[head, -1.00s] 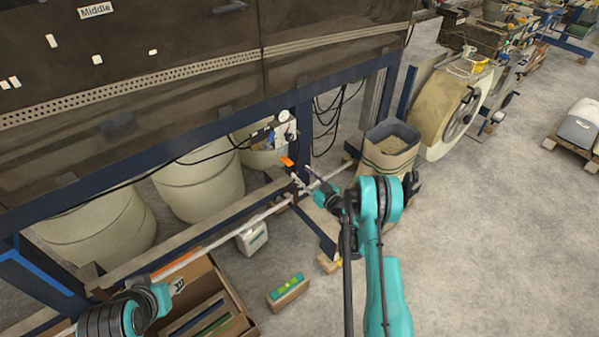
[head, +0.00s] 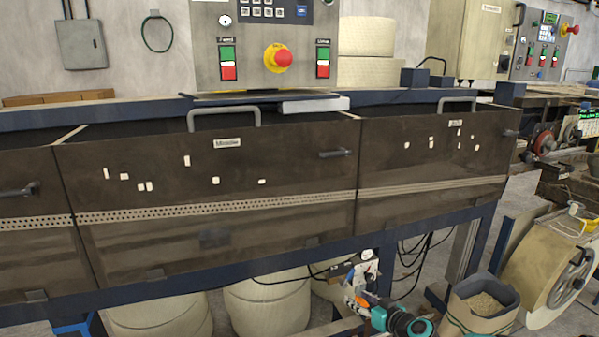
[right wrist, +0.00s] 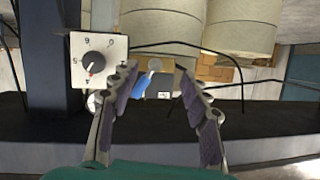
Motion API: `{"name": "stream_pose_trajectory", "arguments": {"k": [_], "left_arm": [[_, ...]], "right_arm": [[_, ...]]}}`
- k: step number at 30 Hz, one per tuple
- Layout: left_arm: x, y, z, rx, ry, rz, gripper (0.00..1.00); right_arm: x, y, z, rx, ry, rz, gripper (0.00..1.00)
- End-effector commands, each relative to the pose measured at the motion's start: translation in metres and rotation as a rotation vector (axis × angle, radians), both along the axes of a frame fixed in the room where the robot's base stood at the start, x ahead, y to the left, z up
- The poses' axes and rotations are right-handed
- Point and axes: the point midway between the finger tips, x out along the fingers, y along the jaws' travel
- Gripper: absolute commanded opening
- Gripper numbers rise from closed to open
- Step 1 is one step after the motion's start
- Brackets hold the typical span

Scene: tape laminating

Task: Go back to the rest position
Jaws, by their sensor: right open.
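My right gripper (head: 358,293) is at the lower middle of the head view, below the machine's dark front panels, with my teal wrist behind it. In the right wrist view its two fingers (right wrist: 158,88) are apart, with nothing held between them. A white dial box (right wrist: 98,60) with a black knob is beyond the left finger. A small blue-handled part (right wrist: 148,82) shows behind the gap between the fingers; I cannot tell how far away it is. My left gripper is out of view.
The laminating machine's dark panel (head: 290,165) spans the head view, with a control box (head: 262,50) and red stop button above. Pale drums (head: 265,303) stand underneath. An open sack (head: 482,305) and a large roll (head: 545,270) are at the right, close to my right arm.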

Motion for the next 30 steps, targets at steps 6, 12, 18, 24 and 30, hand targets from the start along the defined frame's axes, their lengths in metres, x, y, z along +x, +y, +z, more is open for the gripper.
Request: {"name": "stream_pose_trajectory", "arguments": {"k": [6,12,18,24,30], "left_arm": [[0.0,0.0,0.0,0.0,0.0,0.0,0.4],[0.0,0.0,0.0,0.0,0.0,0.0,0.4],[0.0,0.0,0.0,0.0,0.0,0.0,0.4],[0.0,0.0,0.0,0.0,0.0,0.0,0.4],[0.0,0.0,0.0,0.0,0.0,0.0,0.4]], "right_arm": [[-0.073,0.032,0.048,-0.042,0.183,-0.016,0.47],[-0.154,0.043,0.069,-0.093,0.333,-0.077,0.47],[-0.242,0.04,0.071,-0.156,0.454,-0.176,0.47],[-0.316,0.023,0.059,-0.213,0.529,-0.294,0.47],[-0.351,0.01,0.049,-0.242,0.555,-0.368,0.47]]}}
